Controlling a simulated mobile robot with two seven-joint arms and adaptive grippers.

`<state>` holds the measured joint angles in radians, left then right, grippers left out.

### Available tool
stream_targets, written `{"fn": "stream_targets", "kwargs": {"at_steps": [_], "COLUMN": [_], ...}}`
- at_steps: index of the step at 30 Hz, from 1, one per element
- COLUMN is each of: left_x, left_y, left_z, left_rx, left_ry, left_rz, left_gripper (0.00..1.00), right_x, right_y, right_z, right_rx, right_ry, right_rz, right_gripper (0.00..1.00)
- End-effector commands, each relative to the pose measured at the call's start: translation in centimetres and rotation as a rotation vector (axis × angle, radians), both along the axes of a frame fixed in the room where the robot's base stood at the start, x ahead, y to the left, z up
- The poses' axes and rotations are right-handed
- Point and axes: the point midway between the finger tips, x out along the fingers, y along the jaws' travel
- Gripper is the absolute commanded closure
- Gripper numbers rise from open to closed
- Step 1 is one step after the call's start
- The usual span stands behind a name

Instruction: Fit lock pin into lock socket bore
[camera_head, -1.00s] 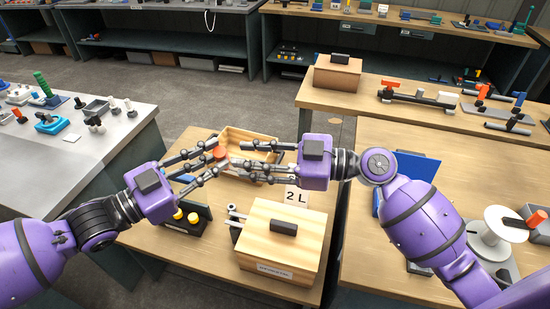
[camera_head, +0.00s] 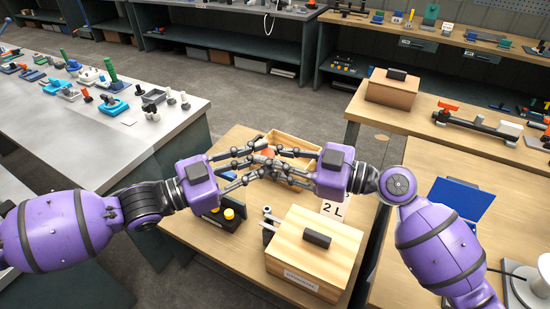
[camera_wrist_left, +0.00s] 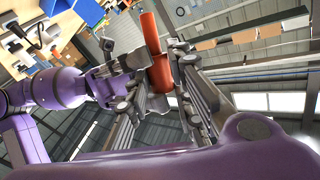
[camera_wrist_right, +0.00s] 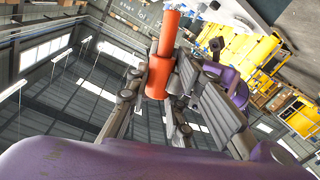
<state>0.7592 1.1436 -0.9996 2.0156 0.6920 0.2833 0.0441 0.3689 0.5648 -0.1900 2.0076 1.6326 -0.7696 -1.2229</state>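The orange-red lock pin, a thin shaft with a thicker collar, shows in the left wrist view (camera_wrist_left: 160,72) and the right wrist view (camera_wrist_right: 157,76). In the head view it is mostly hidden among the fingers. My left gripper (camera_head: 250,160) has its fingers on both sides of the pin and appears to grip it. My right gripper (camera_head: 268,163) faces it from the right, its fingers overlapping the left ones around the pin. Whether the right fingers press on the pin is unclear. I cannot make out the lock socket bore.
Below the grippers, a wooden box with a black handle (camera_head: 306,257) stands on the table, beside a "2 L" card (camera_head: 333,209). An open wooden tray (camera_head: 300,142) lies behind the grippers. A blue panel (camera_head: 460,203) stands to the right. A grey bench (camera_head: 165,140) with small parts is left.

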Motion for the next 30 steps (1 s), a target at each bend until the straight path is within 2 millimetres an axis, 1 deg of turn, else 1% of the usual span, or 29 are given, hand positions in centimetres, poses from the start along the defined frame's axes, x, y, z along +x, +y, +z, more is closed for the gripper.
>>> {"fn": "stream_targets", "kwargs": {"at_steps": [1,4,5,13,16,20,24,30], "left_x": [0.0,0.0,0.0,0.0,-0.2,-1.0,-2.3,-4.1], "left_y": [0.0,0.0,0.0,0.0,0.5,2.2,5.0,8.5], "left_z": [0.0,0.0,0.0,0.0,-0.1,-0.2,-0.3,-0.4], "left_rx": [0.0,0.0,0.0,0.0,0.001,0.003,0.006,0.004], "left_ry": [-0.001,-0.001,-0.001,-0.001,-0.001,0.001,0.002,0.002], "left_rz": [0.0,0.0,0.0,0.0,0.001,0.003,0.005,0.002], "left_gripper": [0.73,0.6,0.57,0.57,0.57,0.57,0.57,0.57], "right_x": [0.0,0.0,0.0,0.0,0.0,0.0,0.0,0.0], "right_y": [0.0,0.0,0.0,0.0,0.0,0.0,0.0,0.0], "right_z": [0.0,0.0,0.0,0.0,0.0,0.0,0.0,0.0], "right_rx": [0.001,0.001,0.001,0.0,0.0,0.0,0.0,0.0], "right_ry": [0.002,0.002,0.002,0.001,0.001,0.001,0.001,0.001], "right_rz": [-0.001,-0.001,-0.001,0.0,0.0,0.0,0.0,0.0], "right_gripper": [1.0,1.0,1.0,1.0,1.0,1.0,1.0,1.0]}}
